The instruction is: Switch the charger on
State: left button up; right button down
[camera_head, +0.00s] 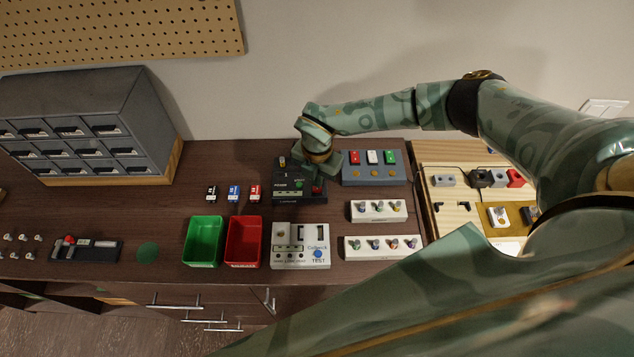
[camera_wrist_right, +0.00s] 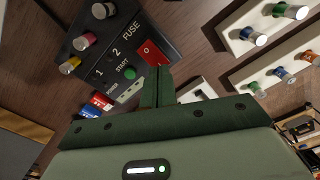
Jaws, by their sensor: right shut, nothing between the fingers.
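A black control box (camera_head: 290,198), which may be the charger, stands on the dark bench near the middle. The wrist view shows the box (camera_wrist_right: 118,48) with FUSE and START lettering, a red switch (camera_wrist_right: 150,52), a green button (camera_wrist_right: 130,73) and several knob-like caps. The red switch (camera_head: 318,190) also shows in the head view. My right gripper (camera_wrist_right: 160,74) is shut and empty, its fingertips close by the red switch. I cannot tell whether they touch it or which way the switch is set. In the head view the right gripper (camera_head: 313,176) hangs over the box's right side.
A grey box (camera_head: 375,170) with coloured switches stands right of the black box. A white tester (camera_head: 300,258), a red bin (camera_head: 244,243) and a green bin (camera_head: 204,242) stand in front. White racks (camera_head: 378,211) lie to the right. Small red, blue and black blocks (camera_head: 233,192) lie left.

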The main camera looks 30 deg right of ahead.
jog(key=shift+f+b, duration=0.6)
jog(key=shift+f, duration=0.35)
dwell(0.6)
jog(key=shift+r, duration=0.1)
notch_tip(320, 180, up, 7)
jog(key=p, duration=0.7)
dwell(0.3)
